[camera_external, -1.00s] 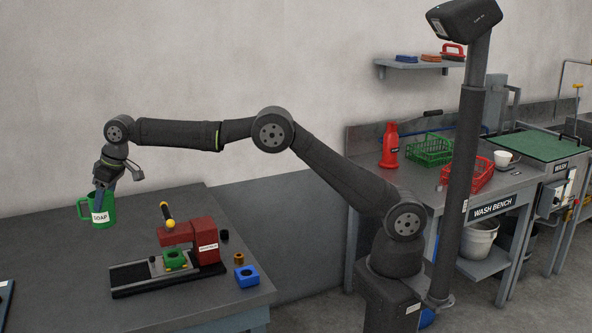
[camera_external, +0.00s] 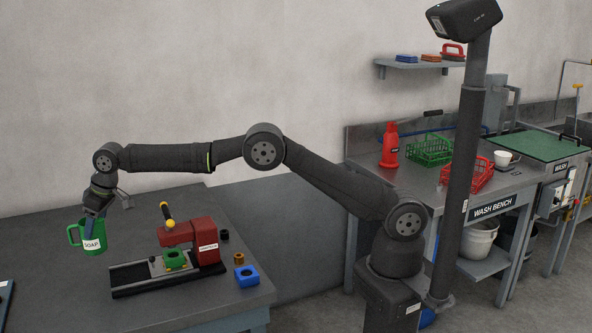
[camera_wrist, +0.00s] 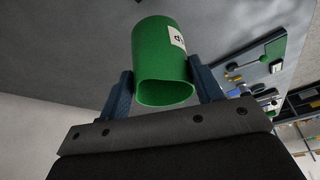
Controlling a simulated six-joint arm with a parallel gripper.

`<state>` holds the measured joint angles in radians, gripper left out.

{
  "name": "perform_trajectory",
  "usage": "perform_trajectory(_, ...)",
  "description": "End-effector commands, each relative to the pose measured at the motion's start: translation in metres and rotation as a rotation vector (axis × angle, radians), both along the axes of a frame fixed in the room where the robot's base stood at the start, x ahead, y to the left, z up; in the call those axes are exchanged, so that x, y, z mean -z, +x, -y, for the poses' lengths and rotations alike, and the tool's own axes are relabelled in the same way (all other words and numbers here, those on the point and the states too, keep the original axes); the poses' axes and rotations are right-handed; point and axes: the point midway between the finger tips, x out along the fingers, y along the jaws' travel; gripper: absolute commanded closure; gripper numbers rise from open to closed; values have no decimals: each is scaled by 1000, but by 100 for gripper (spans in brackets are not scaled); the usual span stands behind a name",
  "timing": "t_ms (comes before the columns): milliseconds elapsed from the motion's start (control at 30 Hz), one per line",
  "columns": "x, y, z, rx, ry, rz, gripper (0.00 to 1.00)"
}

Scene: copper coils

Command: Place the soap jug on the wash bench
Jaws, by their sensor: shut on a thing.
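The soap jug (camera_external: 92,240) is green with a white SOAP label and a handle on its left. It is upright at the left of the table in the external view. My gripper (camera_external: 94,217) is shut on it, reaching down from above. In the wrist view the green jug (camera_wrist: 163,65) sits between the two blue fingers of my gripper (camera_wrist: 165,88), its open rim facing the camera. I cannot tell whether its base touches the table. The wash bench (camera_external: 420,184) stands at the right, beyond my arm's base.
The bench holds a red bottle (camera_external: 389,148), a green crate (camera_external: 430,148), a red crate (camera_external: 472,176) and a white cup (camera_external: 503,157). A red press (camera_external: 190,240) with a green part stands right of the jug, beside a blue block (camera_external: 247,276). A shelf (camera_external: 420,64) hangs above the bench.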

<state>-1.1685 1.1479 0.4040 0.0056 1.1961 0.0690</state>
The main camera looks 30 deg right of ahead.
Motion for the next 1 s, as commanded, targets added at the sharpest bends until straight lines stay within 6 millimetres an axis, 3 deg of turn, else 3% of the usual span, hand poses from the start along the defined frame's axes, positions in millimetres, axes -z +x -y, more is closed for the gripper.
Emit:
perform_trajectory(200, 25, -26, -32, -3, 0, 0, 68)
perform_trajectory(400, 36, -37, -48, -1, 2, 1, 68)
perform_trajectory(667, 43, -42, -52, 0, 0, 1, 68)
perform_trajectory(900, 72, -42, -51, 0, -1, 0, 68)
perform_trajectory(1000, 75, -41, -52, 0, 1, 0, 68)
